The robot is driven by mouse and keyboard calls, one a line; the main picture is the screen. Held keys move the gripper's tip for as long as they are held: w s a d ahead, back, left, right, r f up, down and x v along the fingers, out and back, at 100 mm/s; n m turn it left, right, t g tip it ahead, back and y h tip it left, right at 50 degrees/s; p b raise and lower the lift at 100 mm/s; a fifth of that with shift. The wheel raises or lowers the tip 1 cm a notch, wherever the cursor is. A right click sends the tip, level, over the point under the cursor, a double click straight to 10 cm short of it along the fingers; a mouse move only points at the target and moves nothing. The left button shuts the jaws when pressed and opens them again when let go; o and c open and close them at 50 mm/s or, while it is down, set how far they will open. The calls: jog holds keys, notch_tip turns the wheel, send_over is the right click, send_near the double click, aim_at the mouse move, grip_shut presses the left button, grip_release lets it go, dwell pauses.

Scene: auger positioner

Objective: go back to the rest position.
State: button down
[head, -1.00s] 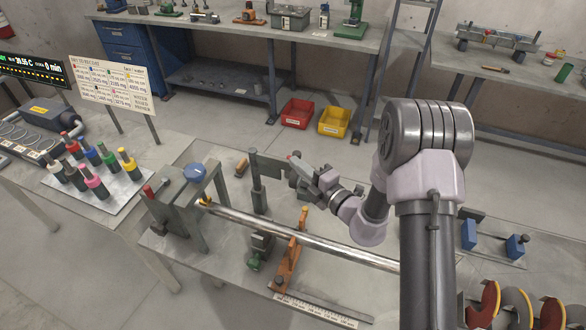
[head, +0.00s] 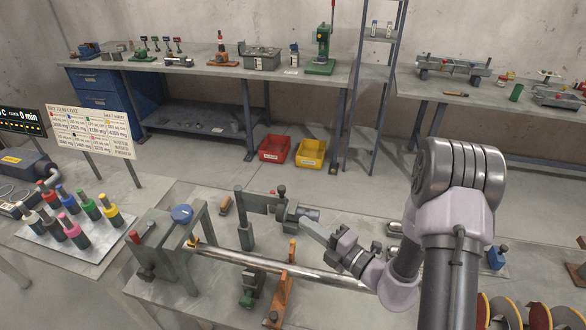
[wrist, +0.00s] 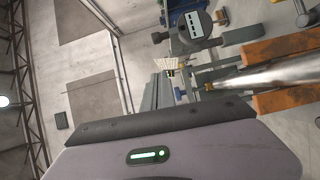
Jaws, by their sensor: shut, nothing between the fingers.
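My gripper (head: 312,230) is in the head view, reaching left from my arm over the front bench. It is shut and empty, just in front of a grey post fixture (head: 245,218) with a horizontal arm. A long polished steel shaft (head: 270,262) lies below it across orange and green supports. In the wrist view my own purple-grey housing fills the bottom, and the fingertips cannot be made out there. The shaft (wrist: 270,75) enters that view from the right, between orange blocks.
A grey stand with a blue knob (head: 182,214) is at the shaft's left end. Coloured-top bottles (head: 75,232) stand on a plate at left. Red (head: 275,149) and yellow (head: 311,153) bins sit on the floor behind. Open floor lies between the benches.

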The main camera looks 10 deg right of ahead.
jog(key=s+a+r+n+g+y+b, duration=0.1)
jog(key=s+a+r+n+g+b, duration=0.2)
jog(key=s+a+n+g, duration=0.6)
jog(key=s+a+r+n+g+y+b, duration=0.1)
jog(key=s+a+r+n+g+b, duration=0.2)
jog(key=s+n, duration=0.7)
jog(key=s+d+f+n+h+b, duration=0.35)
jog(key=s+d+n+h, duration=0.2)
jog(key=n, duration=0.95)
jog(key=d+r+n+t+h+b, duration=0.2)
jog(key=d+n+t+h, duration=0.2)
jog(key=d+n+h, duration=0.2)
jog(key=shift+d+r+n, duration=0.35)
jog(key=shift+d+n, duration=0.15)
jog(key=shift+n, duration=0.6)
jog(key=shift+s, duration=0.1)
